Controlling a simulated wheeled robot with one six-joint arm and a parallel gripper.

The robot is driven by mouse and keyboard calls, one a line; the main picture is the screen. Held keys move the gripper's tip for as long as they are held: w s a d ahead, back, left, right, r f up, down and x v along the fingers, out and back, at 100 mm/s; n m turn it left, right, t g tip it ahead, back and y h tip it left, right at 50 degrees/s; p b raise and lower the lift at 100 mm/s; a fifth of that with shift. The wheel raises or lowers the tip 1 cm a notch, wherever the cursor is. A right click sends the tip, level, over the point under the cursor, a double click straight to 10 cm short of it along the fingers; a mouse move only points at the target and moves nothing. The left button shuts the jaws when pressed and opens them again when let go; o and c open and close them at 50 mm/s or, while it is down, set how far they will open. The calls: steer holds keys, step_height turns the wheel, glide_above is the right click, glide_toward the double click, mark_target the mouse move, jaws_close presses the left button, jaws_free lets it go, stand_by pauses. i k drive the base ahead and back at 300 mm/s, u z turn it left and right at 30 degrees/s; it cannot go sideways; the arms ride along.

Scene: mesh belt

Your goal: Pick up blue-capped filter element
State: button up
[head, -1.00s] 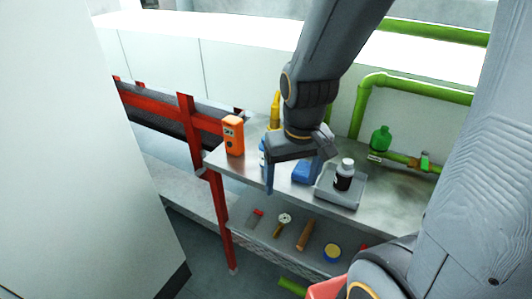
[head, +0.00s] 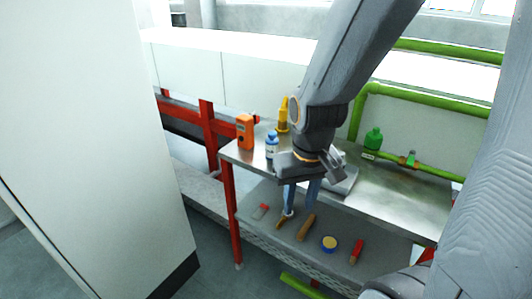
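I cannot tell for sure which thing is the blue-capped filter element. A small blue-and-white cylinder (head: 272,145) stands upright on the steel table top, left of my gripper. A round piece with a blue rim and a tan middle (head: 329,244) lies on the lower shelf, and its shape is too small to make out. My gripper (head: 301,204) points down at the table's front edge, its two fingers apart with nothing seen between them. My gripper and wrist hide part of the table top.
An orange device (head: 245,131) and a yellow bottle (head: 283,115) stand on the table top (head: 395,205). A green bottle (head: 373,138) is near the green pipes at back right. A brown cylinder (head: 306,227) and a red-ended stick (head: 356,251) lie on the lower shelf. A tall white panel (head: 75,130) fills the left.

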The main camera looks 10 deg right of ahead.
mark_target(272, 141)
steer(key=u, duration=1.35)
steer(key=i, duration=1.15)
steer(key=z, duration=2.35)
